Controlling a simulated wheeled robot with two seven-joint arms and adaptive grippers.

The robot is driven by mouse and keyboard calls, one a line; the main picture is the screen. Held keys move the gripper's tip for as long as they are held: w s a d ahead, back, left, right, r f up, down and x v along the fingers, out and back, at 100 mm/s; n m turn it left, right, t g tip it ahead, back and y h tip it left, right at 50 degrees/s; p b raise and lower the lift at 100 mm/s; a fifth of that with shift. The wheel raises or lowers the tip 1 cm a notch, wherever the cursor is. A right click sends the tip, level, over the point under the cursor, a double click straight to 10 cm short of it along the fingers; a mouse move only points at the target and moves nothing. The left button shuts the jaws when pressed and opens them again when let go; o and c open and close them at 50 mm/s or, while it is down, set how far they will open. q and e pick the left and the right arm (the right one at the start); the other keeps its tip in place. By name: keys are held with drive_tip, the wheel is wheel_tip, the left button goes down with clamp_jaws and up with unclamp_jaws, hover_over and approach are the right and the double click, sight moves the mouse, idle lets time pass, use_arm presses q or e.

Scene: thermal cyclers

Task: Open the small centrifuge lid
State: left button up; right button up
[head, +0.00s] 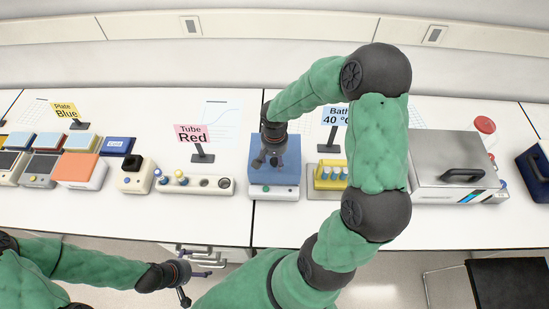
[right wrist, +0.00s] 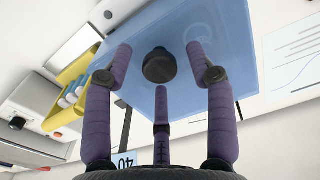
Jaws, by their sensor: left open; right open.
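The small centrifuge (head: 274,192) is a white-based box with a blue lid (head: 288,158) on top, and the lid looks shut. In the right wrist view the blue lid (right wrist: 222,88) carries a round black knob (right wrist: 159,66). My right gripper (head: 268,160) is above the lid, pointing down, and hides the knob in the head view. In the right wrist view its purple fingers (right wrist: 159,62) are open and spread around the knob; I cannot tell whether they touch it. My left gripper (head: 190,284) is open and empty, low in front of the bench.
A yellow tube rack (head: 328,177) stands just right of the centrifuge, and a white tube strip (head: 195,186) stands to its left. A grey-lidded bath (head: 455,165) is further right. My right arm covers part of the bench.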

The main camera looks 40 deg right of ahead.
clamp_jaws()
